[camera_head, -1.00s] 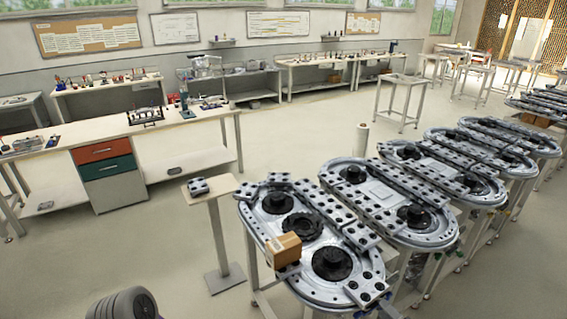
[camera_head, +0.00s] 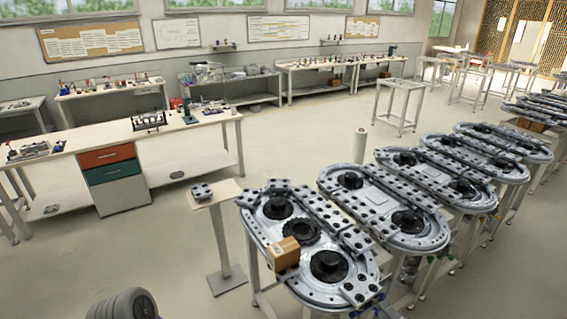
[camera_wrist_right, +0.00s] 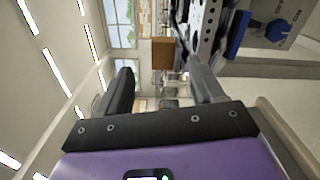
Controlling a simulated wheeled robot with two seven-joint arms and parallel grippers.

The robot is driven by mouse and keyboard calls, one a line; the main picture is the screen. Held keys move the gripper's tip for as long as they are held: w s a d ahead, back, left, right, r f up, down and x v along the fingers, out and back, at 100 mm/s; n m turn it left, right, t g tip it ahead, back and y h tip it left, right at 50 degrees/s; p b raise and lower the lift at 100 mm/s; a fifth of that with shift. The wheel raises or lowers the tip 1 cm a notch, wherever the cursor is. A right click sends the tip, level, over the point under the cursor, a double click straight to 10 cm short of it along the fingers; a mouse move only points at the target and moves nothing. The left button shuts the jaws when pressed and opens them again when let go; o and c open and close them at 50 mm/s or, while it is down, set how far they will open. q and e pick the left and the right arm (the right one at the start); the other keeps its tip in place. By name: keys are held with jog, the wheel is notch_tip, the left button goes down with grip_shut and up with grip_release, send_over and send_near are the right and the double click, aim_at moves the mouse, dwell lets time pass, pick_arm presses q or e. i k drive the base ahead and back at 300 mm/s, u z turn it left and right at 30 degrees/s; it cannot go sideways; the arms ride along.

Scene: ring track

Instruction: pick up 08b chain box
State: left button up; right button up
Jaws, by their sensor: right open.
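The chain box is a small brown cardboard box (camera_head: 284,253) with a pale label. It sits on the near left part of the closest ring track (camera_head: 262,240), beside the round black wheels. In the right wrist view the box (camera_wrist_right: 163,53) appears ahead, between and beyond the fingers. My right gripper (camera_wrist_right: 160,74) is open and empty, its two dark fingers spread wide and apart from the box. I cannot make out its fingers in the head view. My left gripper is not in view.
More ring tracks (camera_head: 384,204) stand in a row toward the back right. A small stand (camera_head: 215,193) with a grey block is left of the closest track. A workbench (camera_head: 190,130) with red and green drawers is further left. Open floor lies between.

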aim_at(285, 253)
jog(key=k, duration=0.9)
